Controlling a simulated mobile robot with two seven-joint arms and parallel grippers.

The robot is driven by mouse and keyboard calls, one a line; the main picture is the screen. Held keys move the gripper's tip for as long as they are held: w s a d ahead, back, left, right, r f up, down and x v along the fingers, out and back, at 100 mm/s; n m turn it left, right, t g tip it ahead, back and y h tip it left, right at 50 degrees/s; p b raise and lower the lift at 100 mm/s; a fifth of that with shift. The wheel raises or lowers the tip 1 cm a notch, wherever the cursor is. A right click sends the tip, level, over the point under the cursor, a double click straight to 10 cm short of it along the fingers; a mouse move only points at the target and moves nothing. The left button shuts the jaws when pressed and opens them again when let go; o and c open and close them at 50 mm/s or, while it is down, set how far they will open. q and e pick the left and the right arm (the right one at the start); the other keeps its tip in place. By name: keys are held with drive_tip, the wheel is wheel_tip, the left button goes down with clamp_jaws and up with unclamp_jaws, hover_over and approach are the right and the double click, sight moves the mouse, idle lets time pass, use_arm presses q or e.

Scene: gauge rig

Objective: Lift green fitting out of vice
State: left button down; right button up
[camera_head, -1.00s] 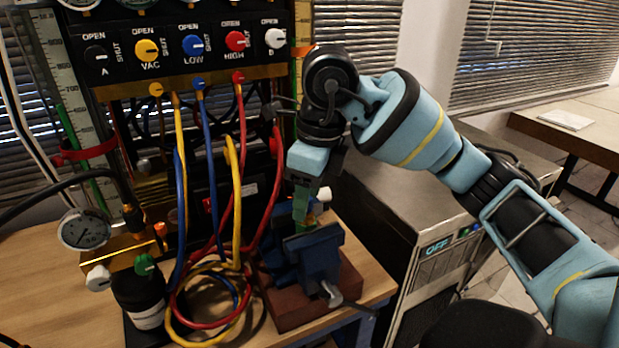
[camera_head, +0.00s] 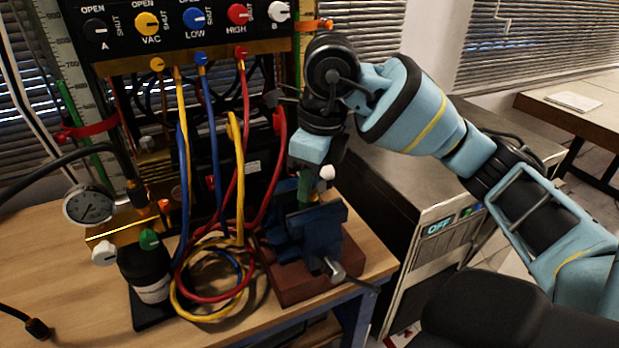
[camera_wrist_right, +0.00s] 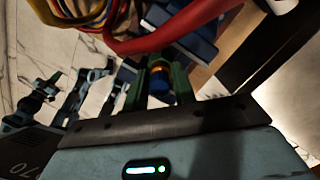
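The blue vice (camera_head: 318,262) stands on a reddish-brown block at the front right of the wooden bench. My right gripper (camera_head: 305,186) points down just above the vice jaws. A green upright part shows between gripper and jaws; I cannot tell the green fitting from my fingers there. In the right wrist view, my right gripper (camera_wrist_right: 160,82) has two green prongs on either side of a small blue piece with a gold band (camera_wrist_right: 158,80). Whether they press on it is unclear. The fitting's lower part is hidden by the vice. My left gripper is out of view.
Red, yellow and blue hoses (camera_head: 215,285) loop beside the vice on its left. A pressure gauge (camera_head: 89,205) and a black bottle (camera_head: 148,272) stand further left. A metal cabinet (camera_head: 440,225) is on the right. A white knob (camera_head: 326,172) sits close beside the gripper.

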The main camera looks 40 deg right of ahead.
clamp_jaws()
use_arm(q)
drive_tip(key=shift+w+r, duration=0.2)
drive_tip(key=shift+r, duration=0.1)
use_arm(e)
drive_tip(key=shift+w+d+r, duration=0.1)
drive_tip(key=shift+w+r, duration=0.05)
drive_tip(key=shift+w, duration=0.3)
use_arm(q)
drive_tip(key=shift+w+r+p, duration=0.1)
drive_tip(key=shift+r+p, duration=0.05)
drive_tip(key=shift+p, duration=0.15)
use_arm(e)
drive_tip(key=shift+r, duration=0.15)
